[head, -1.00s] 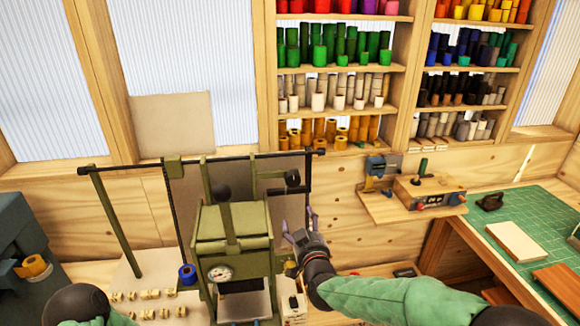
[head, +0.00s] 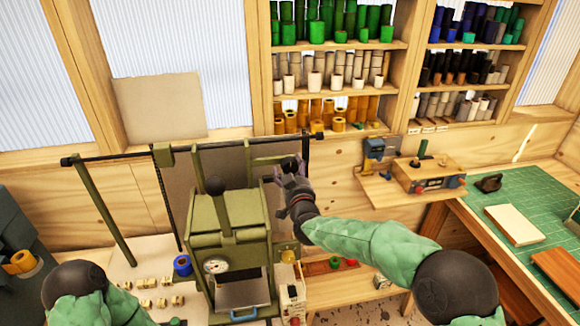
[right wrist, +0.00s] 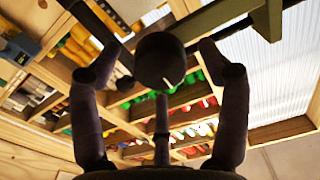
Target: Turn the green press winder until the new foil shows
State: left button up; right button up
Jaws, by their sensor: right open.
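The green press (head: 229,215) stands at the left centre of the head view, with a dial on its front. Its winder (head: 266,160) is a green bracket at the upper right, ending in a black knob (head: 289,164). My right gripper (head: 284,172) is at this knob. My left gripper is out of view.
Shelves of coloured rolls (head: 340,65) stand at the back. A blue roll (head: 183,265) and several small yellow pieces lie left of the press. A small wall shelf (head: 398,190) carries a control box. A green cutting mat (head: 540,210) covers the right bench.

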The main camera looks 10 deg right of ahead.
jog(key=shift+w, duration=1.15)
jog(key=c, duration=1.2)
